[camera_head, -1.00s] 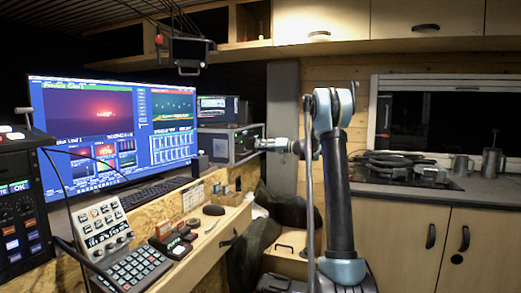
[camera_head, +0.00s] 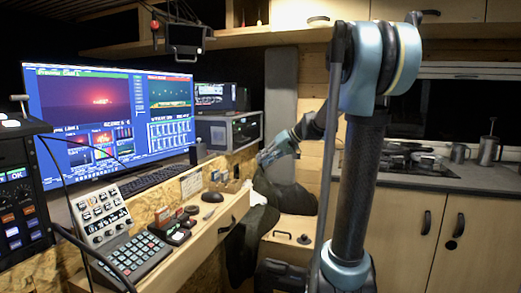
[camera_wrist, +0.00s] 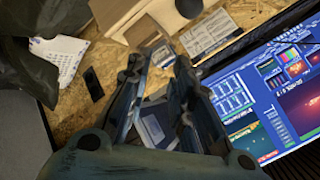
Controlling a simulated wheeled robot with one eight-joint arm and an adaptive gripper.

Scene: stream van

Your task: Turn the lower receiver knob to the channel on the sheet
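The lower receiver's knob is too small to make out. My gripper (camera_head: 262,158) is in front of and below the receiver's right end, apart from it. In the wrist view, my gripper (camera_wrist: 158,58) has its fingertips apart with nothing held between them. A printed sheet (camera_head: 191,183) is on the wooden panel below the monitor. Printed papers also show in the wrist view (camera_wrist: 208,35), their text unreadable.
The monitor (camera_head: 110,115) fills the left, with a keyboard (camera_head: 150,187) below it. A control panel (camera_head: 125,240) and mouse (camera_head: 212,197) lie on the wooden desk. A counter with a hob (camera_head: 405,158) is at right.

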